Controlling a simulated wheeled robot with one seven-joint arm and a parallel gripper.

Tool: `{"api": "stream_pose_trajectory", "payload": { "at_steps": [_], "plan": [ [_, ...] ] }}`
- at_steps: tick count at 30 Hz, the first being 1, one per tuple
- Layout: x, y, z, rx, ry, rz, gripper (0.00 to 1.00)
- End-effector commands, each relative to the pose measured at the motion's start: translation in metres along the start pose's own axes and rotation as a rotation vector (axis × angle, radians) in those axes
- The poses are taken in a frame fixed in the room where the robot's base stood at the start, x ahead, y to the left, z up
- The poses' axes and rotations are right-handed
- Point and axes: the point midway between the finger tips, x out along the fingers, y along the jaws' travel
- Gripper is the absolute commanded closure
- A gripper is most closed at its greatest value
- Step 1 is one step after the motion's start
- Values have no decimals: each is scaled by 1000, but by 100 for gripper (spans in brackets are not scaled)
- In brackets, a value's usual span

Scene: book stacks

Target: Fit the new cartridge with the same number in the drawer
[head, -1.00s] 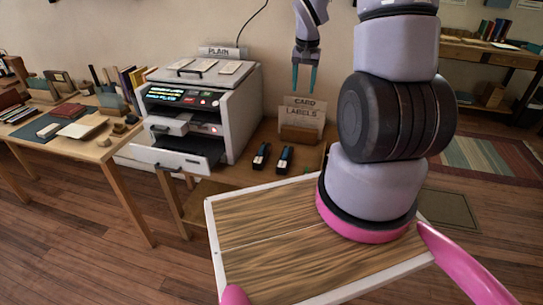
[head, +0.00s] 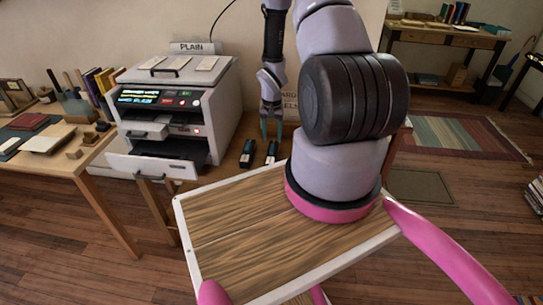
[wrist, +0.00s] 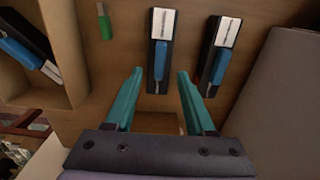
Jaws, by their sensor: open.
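Two dark cartridges with blue parts stand side by side on the wooden stand in the head view: a left one (head: 248,153) and a right one (head: 271,151). In the wrist view, two cartridges with white labels, one near the middle (wrist: 161,25) and one to its right (wrist: 226,34), lie beyond my fingers; any numbers are too small to read. My gripper (head: 272,130) is open and empty, its teal fingertips (wrist: 160,74) apart just above the middle cartridge's near end. The printer (head: 215,105) has a front drawer (head: 150,168) pulled out; its inside is dark.
A wooden bin (wrist: 68,50) at left in the wrist view holds another blue-and-black cartridge (wrist: 20,55). A small green object (wrist: 104,24) lies beside it. A grey block (wrist: 285,90) borders the right. A desk (head: 60,160) with books stands left of the printer.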

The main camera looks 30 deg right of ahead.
Motion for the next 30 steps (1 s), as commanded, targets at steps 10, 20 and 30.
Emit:
{"api": "stream_pose_trajectory", "payload": {
  "at_steps": [10,20,30],
  "plan": [
    [46,-1,1,-1,-2,0,45],
    [51,0,1,0,-1,0,56],
    [50,0,1,0,-1,-1,100]
  ]
}}
